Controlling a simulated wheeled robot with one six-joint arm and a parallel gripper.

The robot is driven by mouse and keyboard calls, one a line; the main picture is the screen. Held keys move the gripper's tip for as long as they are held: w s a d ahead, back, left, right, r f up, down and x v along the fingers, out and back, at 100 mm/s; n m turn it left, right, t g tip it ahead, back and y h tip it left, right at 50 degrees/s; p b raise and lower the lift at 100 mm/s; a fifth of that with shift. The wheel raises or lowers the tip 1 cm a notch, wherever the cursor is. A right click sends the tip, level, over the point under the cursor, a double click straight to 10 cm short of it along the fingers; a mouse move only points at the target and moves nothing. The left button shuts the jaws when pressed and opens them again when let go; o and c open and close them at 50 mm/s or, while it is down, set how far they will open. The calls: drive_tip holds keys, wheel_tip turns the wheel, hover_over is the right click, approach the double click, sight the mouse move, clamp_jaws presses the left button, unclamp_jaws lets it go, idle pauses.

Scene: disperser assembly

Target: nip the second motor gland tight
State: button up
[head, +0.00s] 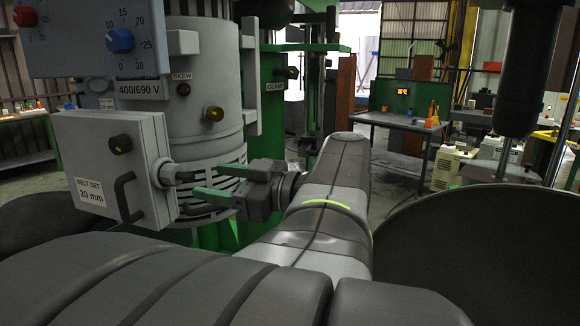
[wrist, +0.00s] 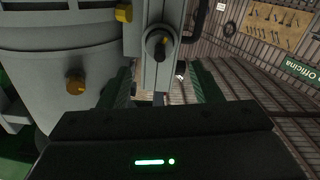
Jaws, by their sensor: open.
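The grey motor (head: 205,60) carries a terminal box (head: 105,165) labelled "BELT SET 20 mm", with a black knob and a handle on its front. A small round fitting (head: 166,174) sticks out of the box's right side, possibly a gland; I cannot tell which gland is the second. My gripper (head: 188,181) is open beside that side, its two green fingers pointing left towards the fitting. No grip on it shows.
An amber knob (head: 214,113) sits on the motor, and a grey panel with dials (head: 95,35) hangs above the box. A green column (head: 270,110) stands behind my gripper. A workbench (head: 400,122) is at the back right, with open floor before it.

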sight(193, 178)
drive_tip(key=shift+p+x, duration=0.95)
drive_tip(key=shift+x, duration=2.9)
drive_tip(key=c, duration=1)
